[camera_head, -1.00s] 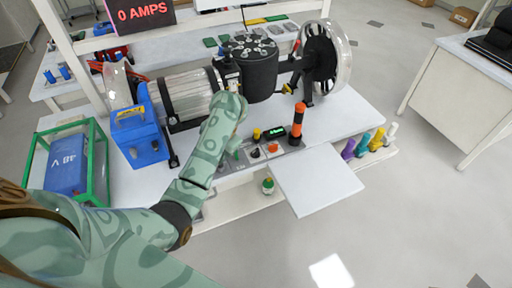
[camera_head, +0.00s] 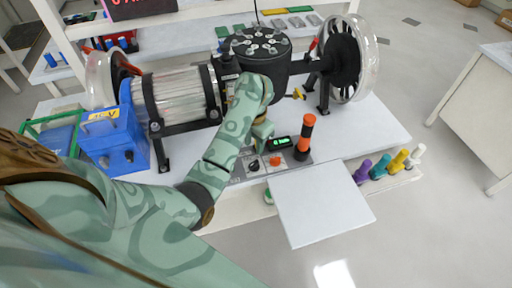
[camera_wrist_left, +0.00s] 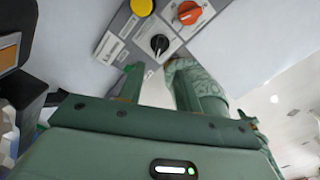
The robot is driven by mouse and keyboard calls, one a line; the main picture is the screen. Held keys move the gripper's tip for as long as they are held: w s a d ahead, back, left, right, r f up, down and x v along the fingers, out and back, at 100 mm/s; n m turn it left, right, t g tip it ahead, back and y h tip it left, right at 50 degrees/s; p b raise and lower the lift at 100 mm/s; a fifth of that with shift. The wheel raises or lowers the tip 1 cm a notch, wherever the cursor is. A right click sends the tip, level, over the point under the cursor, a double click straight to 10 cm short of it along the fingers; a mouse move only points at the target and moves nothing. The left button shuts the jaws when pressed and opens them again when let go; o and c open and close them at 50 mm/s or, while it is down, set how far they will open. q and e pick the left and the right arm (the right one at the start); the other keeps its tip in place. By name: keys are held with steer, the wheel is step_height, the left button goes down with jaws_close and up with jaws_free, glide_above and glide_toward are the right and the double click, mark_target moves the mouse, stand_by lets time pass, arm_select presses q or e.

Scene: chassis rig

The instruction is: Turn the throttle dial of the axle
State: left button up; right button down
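The control panel (camera_head: 245,172) lies on the bench front, with a black knob (camera_head: 255,164), an orange knob (camera_head: 275,160) and a lit green display (camera_head: 281,142). In the left wrist view the black knob (camera_wrist_left: 159,44), orange knob (camera_wrist_left: 190,12) and a yellow button (camera_wrist_left: 142,7) show; the labels are too small to read, so I cannot tell which is the throttle dial. My left gripper (camera_head: 262,132) is over the panel's back edge, partly hidden by its wrist. In the wrist view its fingers (camera_wrist_left: 157,82) are apart and empty, short of the black knob. My right gripper is not in view.
The axle rig with its black motor drum (camera_head: 262,50) and right wheel (camera_head: 350,60) stands behind the panel. A black-and-orange post (camera_head: 305,137) rises right of the display. A blue battery box (camera_head: 112,143) is at left. A white shelf (camera_head: 322,203) juts out in front.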

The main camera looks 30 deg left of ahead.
mark_target(254, 163)
arm_select(q)
step_height(254, 163, down, 8)
steer(key=b, duration=0.3)
steer(key=shift+f+b, duration=0.2)
steer(key=shift+b, duration=0.1)
steer(key=shift+w+f+b, duration=0.1)
steer(key=shift+f+b, duration=0.2)
steer(key=shift+f, duration=0.45)
steer(key=shift+c, duration=0.3)
jaws_close()
